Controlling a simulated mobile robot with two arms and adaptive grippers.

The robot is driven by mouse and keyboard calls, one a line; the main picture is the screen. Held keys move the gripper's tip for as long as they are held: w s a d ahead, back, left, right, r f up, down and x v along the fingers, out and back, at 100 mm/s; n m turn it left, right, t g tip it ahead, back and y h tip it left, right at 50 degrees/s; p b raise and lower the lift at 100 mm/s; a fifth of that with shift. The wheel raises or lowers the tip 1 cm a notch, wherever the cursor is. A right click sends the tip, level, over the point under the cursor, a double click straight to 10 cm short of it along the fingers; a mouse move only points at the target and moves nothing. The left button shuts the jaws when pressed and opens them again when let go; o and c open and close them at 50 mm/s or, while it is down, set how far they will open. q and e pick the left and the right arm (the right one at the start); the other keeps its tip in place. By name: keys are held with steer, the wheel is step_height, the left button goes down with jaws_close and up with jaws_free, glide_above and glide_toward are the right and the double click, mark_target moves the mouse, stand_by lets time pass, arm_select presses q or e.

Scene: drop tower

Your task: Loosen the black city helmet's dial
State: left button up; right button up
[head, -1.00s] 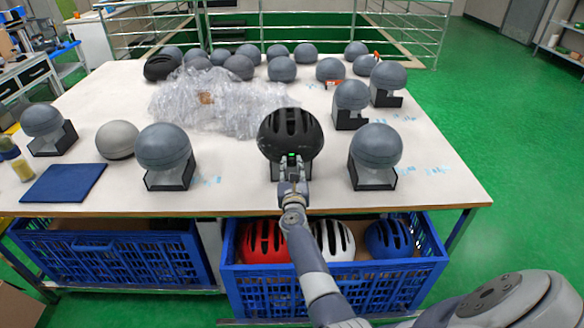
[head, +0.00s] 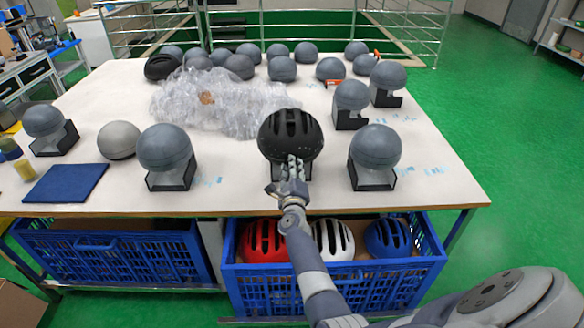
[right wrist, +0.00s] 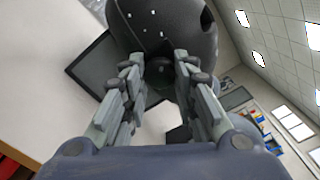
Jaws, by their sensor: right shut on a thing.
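The black city helmet (head: 290,130) sits on a dark stand (head: 306,171) near the front edge of the table. In the head view my right gripper (head: 295,163) is at the helmet's lower near side. In the right wrist view my right gripper (right wrist: 158,68) has its fingers on both sides of a small dark dial (right wrist: 160,68) under the helmet's rim (right wrist: 165,30), shut on it. In the head view the gripper hides the dial. My left gripper is out of view.
Grey headforms on stands stand left (head: 165,150) and right (head: 375,150) of the helmet. Clear plastic wrap (head: 215,105) lies behind. A blue crate (head: 330,285) with red, white and blue helmets is below the table edge. A blue mat (head: 65,183) lies at left.

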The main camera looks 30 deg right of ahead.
steer(key=n+p, duration=0.4)
steer(key=n, duration=2.1)
steer(key=shift+n, duration=0.3)
stand_by(0.4)
steer(key=o, duration=1.1)
